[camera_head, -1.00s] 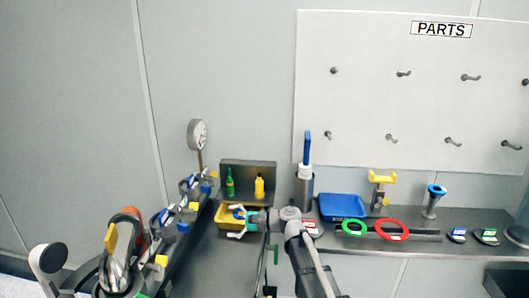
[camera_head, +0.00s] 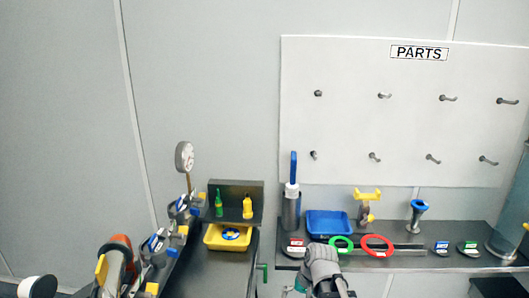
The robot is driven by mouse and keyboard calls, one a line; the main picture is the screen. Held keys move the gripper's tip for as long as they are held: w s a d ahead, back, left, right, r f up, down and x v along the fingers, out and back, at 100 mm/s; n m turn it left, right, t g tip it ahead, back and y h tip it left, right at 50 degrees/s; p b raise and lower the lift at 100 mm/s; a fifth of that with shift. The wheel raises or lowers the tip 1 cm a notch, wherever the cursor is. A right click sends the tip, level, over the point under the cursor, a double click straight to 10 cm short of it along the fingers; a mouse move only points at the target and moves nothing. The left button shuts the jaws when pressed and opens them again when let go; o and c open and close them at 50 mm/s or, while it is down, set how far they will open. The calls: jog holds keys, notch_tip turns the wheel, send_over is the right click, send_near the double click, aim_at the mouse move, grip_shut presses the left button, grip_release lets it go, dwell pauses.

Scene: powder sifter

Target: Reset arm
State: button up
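My arm (camera_head: 323,268) is folded low at the bottom centre, in front of the bench edge. A bit of its teal wrist part shows at the bottom edge, left of the grey joint. My gripper's fingers are not visible, so I cannot tell whether they hold anything. The yellow tray (camera_head: 213,241) stands on the left bench with a blue and white round piece (camera_head: 231,233) in it. My arm is clear of the tray.
The right bench holds a blue tray (camera_head: 328,231), a green ring (camera_head: 341,251), a red ring (camera_head: 378,253) and a grey cylinder (camera_head: 291,216). Green (camera_head: 218,206) and yellow bottles (camera_head: 247,208) stand behind the yellow tray. Metal fittings (camera_head: 116,266) line the left side. A pegboard (camera_head: 345,126) hangs behind.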

jog(key=s+d+n+h, duration=0.1)
jog(key=s+d+h, duration=0.2)
jog(key=d, duration=0.4)
jog(key=shift+s+d+r+p, duration=0.2)
jog(key=shift+s+p, duration=0.1)
jog(key=shift+p, duration=0.1)
dwell(0.6)
